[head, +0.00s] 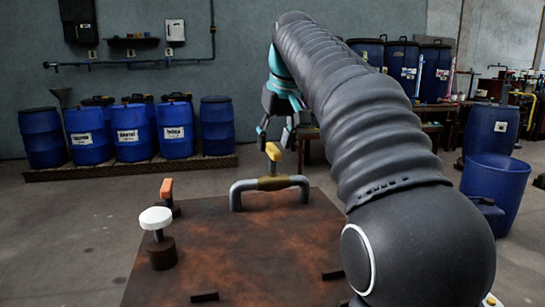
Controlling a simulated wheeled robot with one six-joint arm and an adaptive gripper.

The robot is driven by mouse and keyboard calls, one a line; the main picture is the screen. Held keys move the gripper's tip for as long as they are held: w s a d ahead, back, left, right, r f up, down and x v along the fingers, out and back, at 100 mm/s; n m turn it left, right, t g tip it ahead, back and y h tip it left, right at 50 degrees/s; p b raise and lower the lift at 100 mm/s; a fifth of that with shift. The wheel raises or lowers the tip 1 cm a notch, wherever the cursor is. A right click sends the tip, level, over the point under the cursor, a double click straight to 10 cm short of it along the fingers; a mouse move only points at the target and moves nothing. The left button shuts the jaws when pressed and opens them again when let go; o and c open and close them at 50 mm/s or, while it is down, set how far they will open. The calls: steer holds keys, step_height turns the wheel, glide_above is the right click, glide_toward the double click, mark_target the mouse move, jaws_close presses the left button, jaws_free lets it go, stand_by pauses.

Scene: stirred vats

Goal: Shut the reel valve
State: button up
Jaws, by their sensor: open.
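A grey bent pipe (243,188) stands at the far edge of a rusty brown tabletop (235,245). I cannot tell for sure whether this is the reel valve. My gripper (275,135) is open, fingers pointing down, above and close to the yellow handle. Contact with the handle cannot be made out. A white round knob (155,218) on a brown base and an orange handle (167,189) stand at the tabletop's left edge.
Small dark blocks (204,297) lie on the tabletop's near part; its middle is clear. Blue drums (130,135) stand on a low pallet by the back wall. A blue open tub (497,190) stands on the floor at right. My arm hides part of the right side.

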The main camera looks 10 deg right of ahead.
mark_target(274, 147)
steer(key=shift+x, duration=1.7)
